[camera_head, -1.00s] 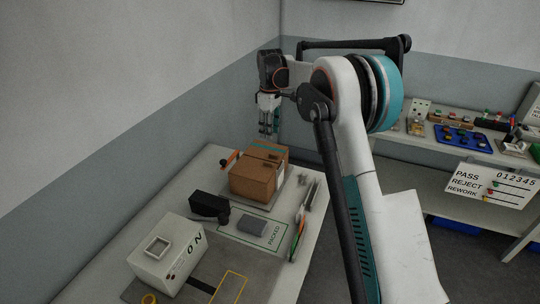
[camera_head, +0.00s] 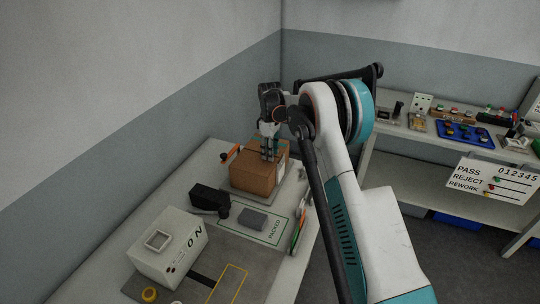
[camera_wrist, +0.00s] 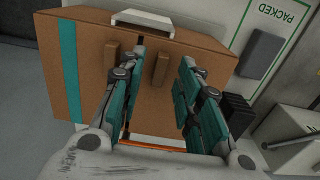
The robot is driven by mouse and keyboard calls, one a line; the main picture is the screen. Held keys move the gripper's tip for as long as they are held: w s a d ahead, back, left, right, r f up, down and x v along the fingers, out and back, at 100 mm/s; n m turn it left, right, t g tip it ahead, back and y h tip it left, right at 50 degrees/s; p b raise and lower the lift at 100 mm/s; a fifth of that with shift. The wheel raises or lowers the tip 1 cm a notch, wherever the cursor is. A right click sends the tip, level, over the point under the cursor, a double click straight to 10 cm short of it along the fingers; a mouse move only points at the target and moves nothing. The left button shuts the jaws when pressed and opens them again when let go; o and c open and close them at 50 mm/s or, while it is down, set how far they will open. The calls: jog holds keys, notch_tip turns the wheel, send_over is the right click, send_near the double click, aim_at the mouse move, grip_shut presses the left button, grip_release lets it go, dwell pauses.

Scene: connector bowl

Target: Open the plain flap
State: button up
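The brown cardboard box (camera_head: 250,180) stands on the bench near the wall, and its top fills much of the wrist view (camera_wrist: 90,95). One flap carries a teal stripe (camera_wrist: 70,70). The plain flap (camera_wrist: 215,60) is the one on the right in the wrist view, and it looks flat and closed. A brown tab (camera_wrist: 161,70) stands up on it; another tab (camera_wrist: 111,58) stands on the striped flap. My gripper (camera_wrist: 163,55) is over the box top with its fingers apart, the plain flap's tab between them. I cannot tell whether either finger touches it. In the head view my gripper (camera_head: 270,157) hides part of the top.
A black device (camera_head: 208,198) and a grey block (camera_head: 252,219) sit on the bench before the box. A white ON machine (camera_head: 165,250) stands nearer. An orange-handled tool (camera_head: 230,155) lies behind the box at left. Free room is above the box.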

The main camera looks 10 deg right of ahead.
jog(key=shift+f, duration=0.85)
jog(key=shift+c, duration=0.3)
grip_shut()
jog(key=shift+s+r, duration=0.1)
jog(key=shift+r, duration=0.05)
